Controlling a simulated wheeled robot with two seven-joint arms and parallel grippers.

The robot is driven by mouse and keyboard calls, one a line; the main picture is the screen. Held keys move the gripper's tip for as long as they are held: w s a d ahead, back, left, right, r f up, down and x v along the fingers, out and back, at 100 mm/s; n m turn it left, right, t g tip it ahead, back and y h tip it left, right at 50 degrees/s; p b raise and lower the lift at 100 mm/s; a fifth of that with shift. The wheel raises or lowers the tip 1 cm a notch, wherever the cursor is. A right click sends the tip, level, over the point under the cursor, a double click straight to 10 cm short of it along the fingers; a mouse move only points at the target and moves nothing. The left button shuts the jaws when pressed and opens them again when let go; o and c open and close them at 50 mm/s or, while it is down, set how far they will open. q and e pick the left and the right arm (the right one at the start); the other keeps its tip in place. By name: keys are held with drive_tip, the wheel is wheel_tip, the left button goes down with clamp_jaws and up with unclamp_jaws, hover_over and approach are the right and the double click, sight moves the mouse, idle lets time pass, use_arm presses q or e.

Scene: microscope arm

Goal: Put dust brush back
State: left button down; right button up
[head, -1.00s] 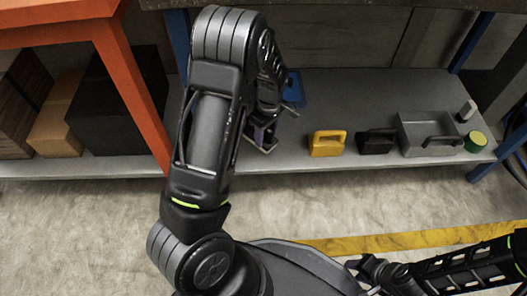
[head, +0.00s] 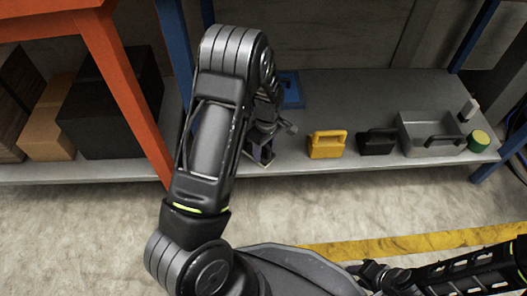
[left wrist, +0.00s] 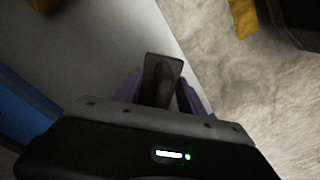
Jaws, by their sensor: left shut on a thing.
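My left gripper (head: 262,158) hangs over the front part of the grey lower shelf, partly hidden behind my own arm in the head view. In the left wrist view, its purple-grey fingers (left wrist: 160,92) are shut on a dark, flat-ended piece (left wrist: 163,70), which I take to be the dust brush's handle. The bristles are not visible, and I cannot tell whether the brush touches the shelf. My right arm lies at the lower right of the head view, with its dark end (head: 372,272) low over the floor; its jaws are not clear.
The lower shelf (head: 340,90) holds a blue tray (head: 291,88), a yellow caddy (head: 327,145), a black caddy (head: 377,142), a grey toolbox (head: 430,125) and a green-topped can (head: 480,139). An orange post (head: 125,90) stands left. Shelf behind the caddies is clear.

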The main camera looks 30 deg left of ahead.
use_arm(q)
drive_tip(key=shift+f, duration=0.1)
drive_tip(key=c, duration=0.7)
unclamp_jaws()
drive_tip(key=r+p, duration=0.1)
drive_tip(key=r, duration=0.3)
drive_tip(key=r+p, duration=0.2)
drive_tip(key=r, duration=0.2)
drive_tip(key=r+p, duration=0.2)
drive_tip(key=r, duration=0.2)
drive_tip(key=shift+w+d+r, duration=0.15)
drive_tip(key=shift+w+d, duration=0.05)
drive_tip(key=shift+d, duration=0.1)
